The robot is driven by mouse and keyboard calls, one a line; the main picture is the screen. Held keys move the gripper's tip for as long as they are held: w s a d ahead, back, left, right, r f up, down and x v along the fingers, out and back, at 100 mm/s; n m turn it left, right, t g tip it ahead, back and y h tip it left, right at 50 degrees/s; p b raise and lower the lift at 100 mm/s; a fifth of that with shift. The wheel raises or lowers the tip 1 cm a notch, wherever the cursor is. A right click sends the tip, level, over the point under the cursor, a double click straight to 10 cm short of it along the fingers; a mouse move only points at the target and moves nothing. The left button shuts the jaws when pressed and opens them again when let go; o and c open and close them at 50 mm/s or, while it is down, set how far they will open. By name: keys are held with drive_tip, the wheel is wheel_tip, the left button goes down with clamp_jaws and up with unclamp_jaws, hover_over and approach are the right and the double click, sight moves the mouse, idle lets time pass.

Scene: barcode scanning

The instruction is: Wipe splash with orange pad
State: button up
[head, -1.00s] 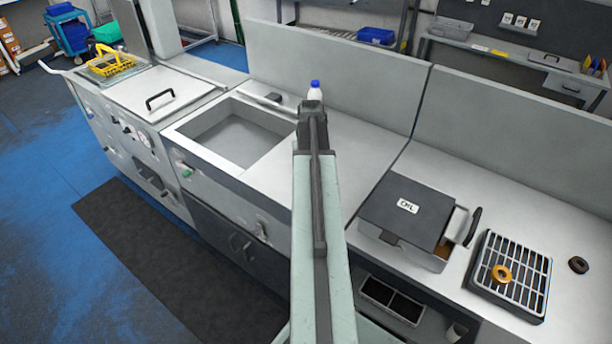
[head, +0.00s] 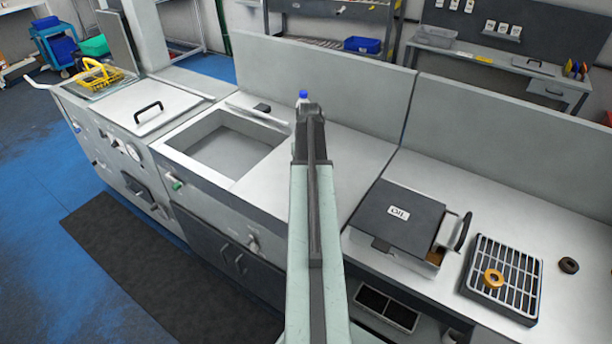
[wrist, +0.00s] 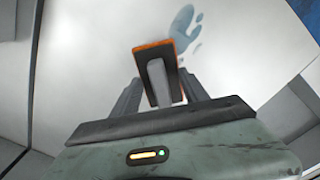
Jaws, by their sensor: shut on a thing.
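In the wrist view, the orange pad (wrist: 152,46) is an orange-edged dark block with a grey handle. My gripper (wrist: 160,88) is shut on that handle, one finger on each side. The splash (wrist: 182,24) is a blue-grey smear with small spots on the white surface. It shows just beyond the pad's far right edge, and the pad hides part of that area. I cannot tell if the pad touches the surface. In the head view my gripper (head: 308,118) is over the counter right of the sink; my arm hides the pad and splash.
A blue-capped bottle (head: 303,94) stands behind my gripper, partly hidden. The sink (head: 222,143) is to the left. A grey box labelled OIL (head: 397,210) and a slotted rack (head: 504,278) with an orange ring (head: 493,278) are to the right. A back panel (head: 330,85) bounds the counter.

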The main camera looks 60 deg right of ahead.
drive_tip(key=shift+d, duration=1.05)
drive_tip(key=shift+s+a+f, duration=0.1)
drive_tip(key=shift+a, duration=1.7)
drive_tip(key=shift+c, duration=0.6)
drive_tip(key=shift+a, duration=5.1)
